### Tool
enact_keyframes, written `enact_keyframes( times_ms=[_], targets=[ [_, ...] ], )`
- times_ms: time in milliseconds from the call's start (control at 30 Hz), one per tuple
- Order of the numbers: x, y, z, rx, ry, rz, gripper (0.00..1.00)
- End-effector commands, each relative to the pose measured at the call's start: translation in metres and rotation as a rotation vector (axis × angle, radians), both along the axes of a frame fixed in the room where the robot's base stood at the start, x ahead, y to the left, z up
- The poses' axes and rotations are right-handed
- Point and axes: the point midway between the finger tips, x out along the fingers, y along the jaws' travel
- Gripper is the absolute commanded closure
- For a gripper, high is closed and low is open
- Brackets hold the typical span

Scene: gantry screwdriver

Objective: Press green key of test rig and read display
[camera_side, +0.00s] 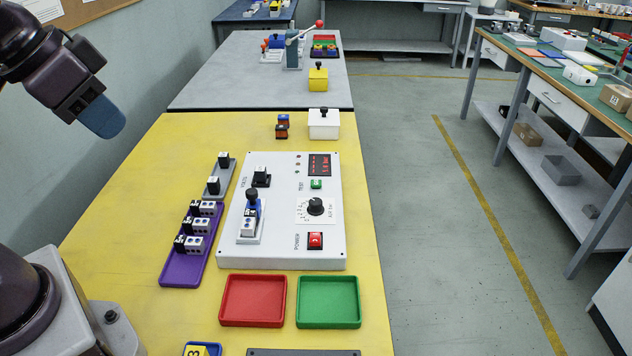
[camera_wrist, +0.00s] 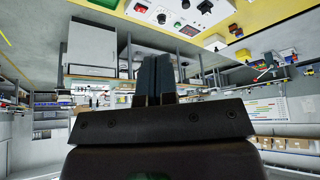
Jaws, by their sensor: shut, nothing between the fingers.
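The white test rig (camera_side: 285,200) lies on the yellow table. Its green key (camera_side: 316,184), marked TEST, sits below the dark display (camera_side: 319,165), which shows red characters too small to read. Below the key are a black knob (camera_side: 315,206) and a red POWER switch (camera_side: 315,240). A blue clamp (camera_side: 251,212) at the rig's left holds a small grey-white part. My gripper (camera_side: 106,120) is high at the upper left in the side view, well away from the rig. In the wrist view its dark fingers (camera_wrist: 155,78) are together and empty, and part of the rig (camera_wrist: 178,10) shows at the top.
A purple tray (camera_side: 183,268) with several white-and-black parts and a grey tray (camera_side: 217,190) stand left of the rig. Red (camera_side: 252,300) and green (camera_side: 329,302) trays lie in front. A white box (camera_side: 323,124) stands behind it. Bare yellow table (camera_side: 125,215) is at the left.

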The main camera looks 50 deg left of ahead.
Motion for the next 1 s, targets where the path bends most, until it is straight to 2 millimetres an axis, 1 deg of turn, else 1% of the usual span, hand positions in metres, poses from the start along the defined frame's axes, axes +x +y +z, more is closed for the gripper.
enact_keyframes(
  times_ms=[167,267,367,567,667,867,1000],
  targets=[
    [0.011,0.005,-0.021,0.005,0.119,0.026,1.0],
    [0.027,0.008,-0.031,0.005,0.19,0.039,1.0],
    [0.05,0.01,-0.042,-0.001,0.231,0.055,1.0],
    [0.106,0.015,-0.068,-0.036,0.26,0.1,1.0],
    [0.136,0.017,-0.085,-0.064,0.256,0.128,1.0],
    [0.198,0.022,-0.128,-0.138,0.219,0.201,1.0],
    [0.242,0.026,-0.164,-0.207,0.168,0.27,1.0]
  ],
)
